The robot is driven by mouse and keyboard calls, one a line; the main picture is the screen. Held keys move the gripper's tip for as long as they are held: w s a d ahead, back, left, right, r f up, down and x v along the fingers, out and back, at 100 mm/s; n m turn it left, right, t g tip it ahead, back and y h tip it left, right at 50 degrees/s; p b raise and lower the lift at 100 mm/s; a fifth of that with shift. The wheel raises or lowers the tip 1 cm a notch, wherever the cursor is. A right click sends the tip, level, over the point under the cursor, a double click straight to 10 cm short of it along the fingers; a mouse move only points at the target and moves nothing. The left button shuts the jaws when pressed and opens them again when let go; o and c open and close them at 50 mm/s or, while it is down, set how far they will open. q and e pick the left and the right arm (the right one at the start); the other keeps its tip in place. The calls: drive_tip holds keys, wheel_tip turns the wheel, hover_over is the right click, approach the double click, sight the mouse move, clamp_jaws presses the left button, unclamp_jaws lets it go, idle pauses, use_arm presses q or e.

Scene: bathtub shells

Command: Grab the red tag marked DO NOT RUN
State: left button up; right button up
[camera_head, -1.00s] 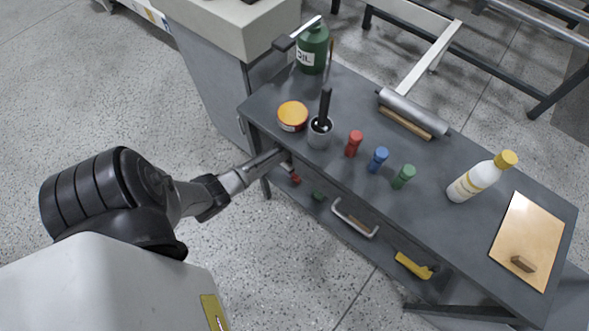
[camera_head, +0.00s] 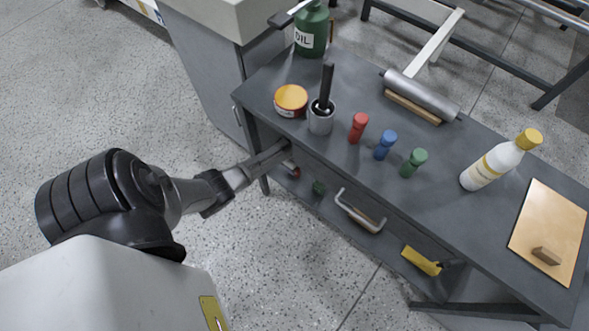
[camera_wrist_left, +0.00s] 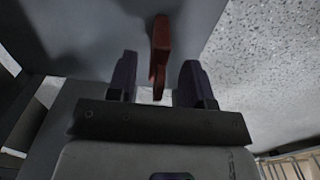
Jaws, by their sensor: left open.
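In the left wrist view a dark red piece (camera_wrist_left: 160,50) hangs between the open fingers of my left gripper (camera_wrist_left: 157,78), with gaps on both sides. No lettering can be read on it, so I cannot confirm it is the DO NOT RUN tag. In the head view my left arm reaches under the front left edge of the grey bench, and its fingertips are hidden by the bench top. My right gripper is not in view.
The bench top (camera_head: 440,205) holds an orange tin (camera_head: 291,101), a cup (camera_head: 320,122) with a black-handled tool, red, blue and green bottles, a white bottle (camera_head: 492,165) and a roller (camera_head: 420,95). A lower shelf holds a yellow item (camera_head: 421,261). A grey cabinet stands left.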

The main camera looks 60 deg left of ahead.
use_arm(q)
drive_tip(key=shift+f, duration=0.2)
drive_tip(key=shift+c, duration=0.5)
clamp_jaws()
drive_tip(key=shift+r, duration=0.15)
